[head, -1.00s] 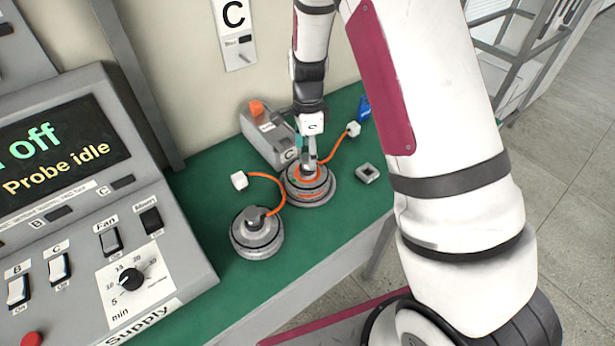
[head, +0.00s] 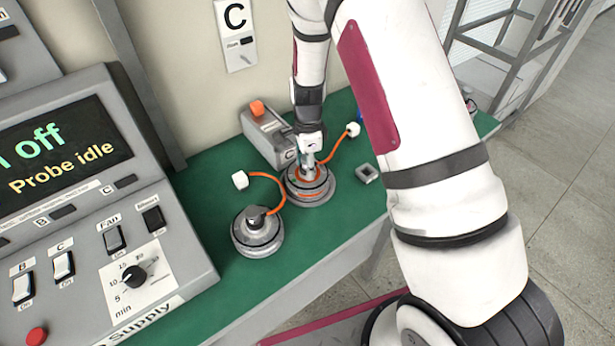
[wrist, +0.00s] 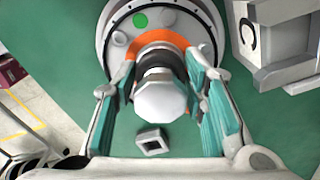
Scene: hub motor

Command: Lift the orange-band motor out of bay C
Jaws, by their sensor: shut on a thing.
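The orange-band motor (head: 308,194) sits upright in a round grey seat on the green bench, beside the grey box marked C (head: 262,140). In the wrist view its orange band (wrist: 160,39) shows around a dark shaft with a pale faceted top. My gripper (head: 308,164) is above the motor with its fingers down around the shaft. In the wrist view the teal finger pads of my gripper (wrist: 160,88) lie on both sides of the shaft, shut on it. No gap under the motor can be made out.
A second grey motor (head: 257,232) stands at front left, with an orange cable and white plug (head: 240,180). Another white plug (head: 353,129) and a small square grey part (head: 367,173) lie to the right. The control console (head: 95,205) fills the left side.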

